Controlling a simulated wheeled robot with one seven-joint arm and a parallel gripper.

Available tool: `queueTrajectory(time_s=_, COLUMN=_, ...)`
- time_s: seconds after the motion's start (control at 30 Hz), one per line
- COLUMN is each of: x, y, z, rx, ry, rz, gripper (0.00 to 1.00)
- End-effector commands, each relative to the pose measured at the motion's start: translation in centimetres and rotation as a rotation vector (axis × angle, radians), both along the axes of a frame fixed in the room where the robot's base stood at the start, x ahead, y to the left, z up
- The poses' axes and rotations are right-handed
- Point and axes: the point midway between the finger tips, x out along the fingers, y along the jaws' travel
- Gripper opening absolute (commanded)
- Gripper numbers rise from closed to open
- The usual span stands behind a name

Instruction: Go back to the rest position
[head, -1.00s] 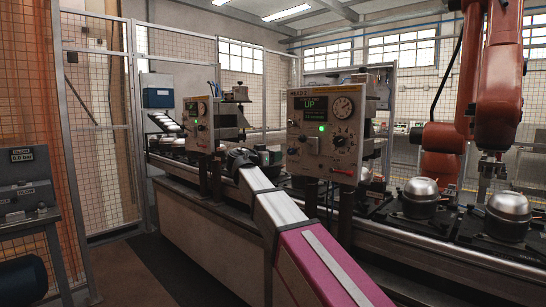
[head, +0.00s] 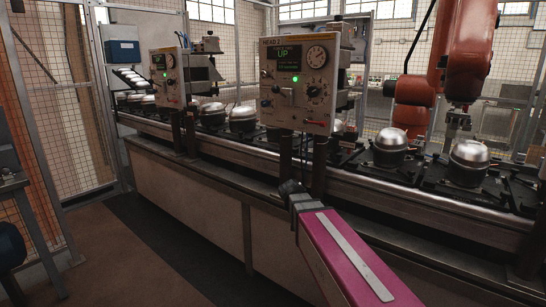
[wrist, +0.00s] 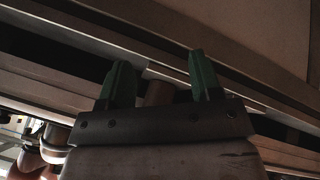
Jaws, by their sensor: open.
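My gripper (wrist: 160,72) shows in the wrist view with its two green fingers apart. I see nothing clearly held; a dull brown shape shows between the fingers, and I cannot tell what it is. Long rails and a dark gap of the line's frame (wrist: 60,65) lie beyond the fingertips. In the head view my magenta arm reaches up from the bottom right, and its dark end is in front of the conveyor's side, below the HEAD 2 control box (head: 300,85). The fingers cannot be made out there.
The conveyor line (head: 400,195) runs across the view, carrying several silver compressors (head: 468,163) on black pallets. A second control box (head: 168,78) stands further left. An orange robot arm (head: 470,50) hangs at the right. Open floor (head: 130,245) lies at the left front.

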Motion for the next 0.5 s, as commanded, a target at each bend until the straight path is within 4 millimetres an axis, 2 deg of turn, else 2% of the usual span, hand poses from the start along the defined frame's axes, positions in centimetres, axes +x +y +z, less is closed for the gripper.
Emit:
queueTrajectory(time_s=0.03, x=-2.3, y=-1.5, z=-2.2, rx=0.037, ry=0.060, rz=0.008, gripper=0.59)
queueTrajectory(time_s=0.2, x=-8.2, y=-4.1, z=-8.1, rx=0.191, ry=0.231, rz=0.064, gripper=0.59)
queueTrajectory(time_s=0.3, x=-11.2, y=-4.9, z=-10.6, rx=0.281, ry=0.300, rz=0.095, gripper=0.59)
queueTrajectory(time_s=0.4, x=-13.4, y=-5.4, z=-12.1, rx=0.353, ry=0.342, rz=0.121, gripper=0.59)
queueTrajectory(time_s=0.5, x=-14.7, y=-5.5, z=-13.1, rx=0.400, ry=0.365, rz=0.137, gripper=0.59)
